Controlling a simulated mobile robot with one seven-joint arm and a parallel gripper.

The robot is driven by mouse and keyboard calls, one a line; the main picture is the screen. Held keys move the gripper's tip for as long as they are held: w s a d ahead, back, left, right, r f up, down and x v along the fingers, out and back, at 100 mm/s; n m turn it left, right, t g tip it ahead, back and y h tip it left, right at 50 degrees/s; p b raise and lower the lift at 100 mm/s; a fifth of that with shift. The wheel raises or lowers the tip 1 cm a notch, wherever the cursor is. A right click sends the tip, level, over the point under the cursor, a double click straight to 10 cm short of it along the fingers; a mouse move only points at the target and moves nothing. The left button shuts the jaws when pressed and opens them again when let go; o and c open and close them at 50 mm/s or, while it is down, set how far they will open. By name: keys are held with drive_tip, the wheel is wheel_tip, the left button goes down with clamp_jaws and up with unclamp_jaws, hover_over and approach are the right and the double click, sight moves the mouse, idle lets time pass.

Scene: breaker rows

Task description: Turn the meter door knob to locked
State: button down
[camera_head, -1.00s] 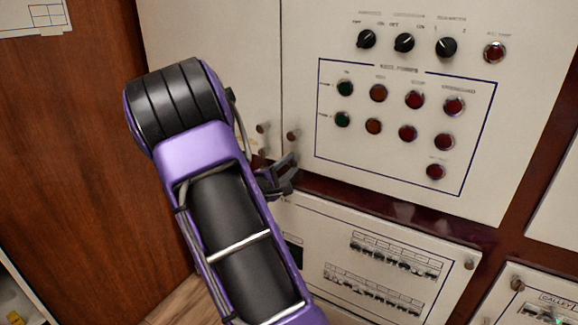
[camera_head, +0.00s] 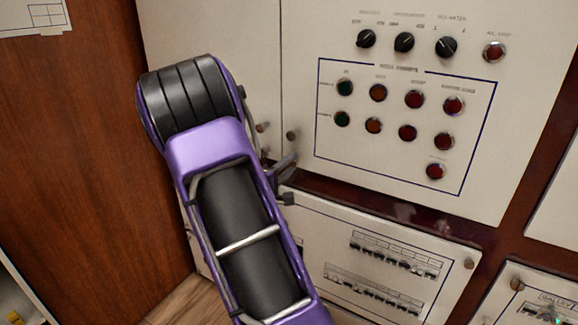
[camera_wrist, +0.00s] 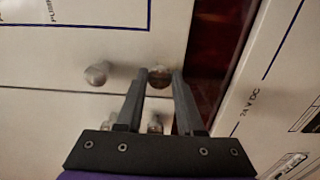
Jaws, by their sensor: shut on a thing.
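My gripper (camera_wrist: 160,75) has its two dark fingers on either side of a small round metal knob (camera_wrist: 160,80), shut on it. This knob sits near the lower edge of the cream panel, beside the dark red strip. In the head view my gripper (camera_head: 284,166) is partly hidden by my arm, and the held knob cannot be made out. A similar knob (camera_wrist: 97,74) stands free on the same panel; it also shows in the head view (camera_head: 292,135). No label reading locked is visible.
Two more knobs (camera_wrist: 123,120) (camera_wrist: 155,124) lie across the panel seam, behind my fingers. The upper panel (camera_head: 305,60) carries black dials and coloured buttons. Below is a breaker panel (camera_head: 320,225). A wooden wall (camera_head: 80,150) stands at left.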

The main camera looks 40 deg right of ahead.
drive_tip(key=c, duration=0.5)
unclamp_jaws()
drive_tip(key=shift+c, duration=0.2)
drive_tip(key=v, duration=1.7)
drive_tip(key=shift+a, duration=0.2)
drive_tip(key=shift+s, duration=0.1)
